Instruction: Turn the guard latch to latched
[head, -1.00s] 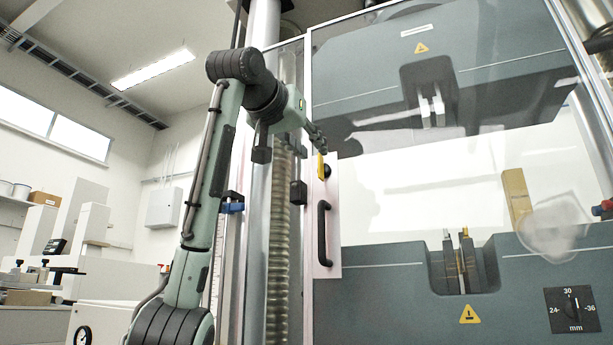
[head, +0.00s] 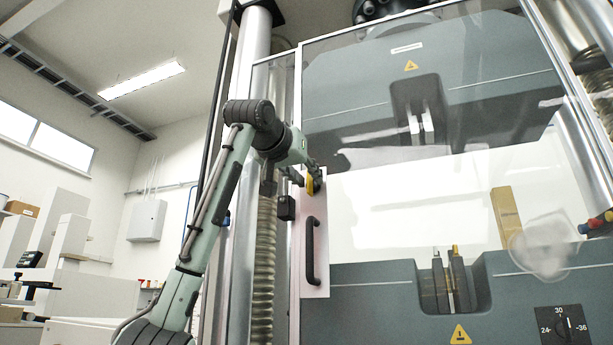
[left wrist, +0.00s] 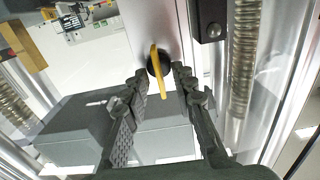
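The guard latch (head: 310,186) is a small yellow handle on a black hub, on the pale door strip above the black door handle (head: 311,250). It stands roughly upright in the head view. In the left wrist view the yellow latch (left wrist: 156,72) is seen nearly edge-on. My left gripper (head: 315,172) is at the latch and hides part of it. In the left wrist view its two fingers (left wrist: 161,80) are apart, one on each side of the latch, with gaps visible. I cannot tell the latch's contact with either finger in the head view. My right gripper is not in view.
The clear guard door (head: 400,215) covers the testing machine. A black block (head: 286,207) sits on the frame left of the door strip, close to my left arm. A dial marked in mm (head: 562,326) is at the lower right.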

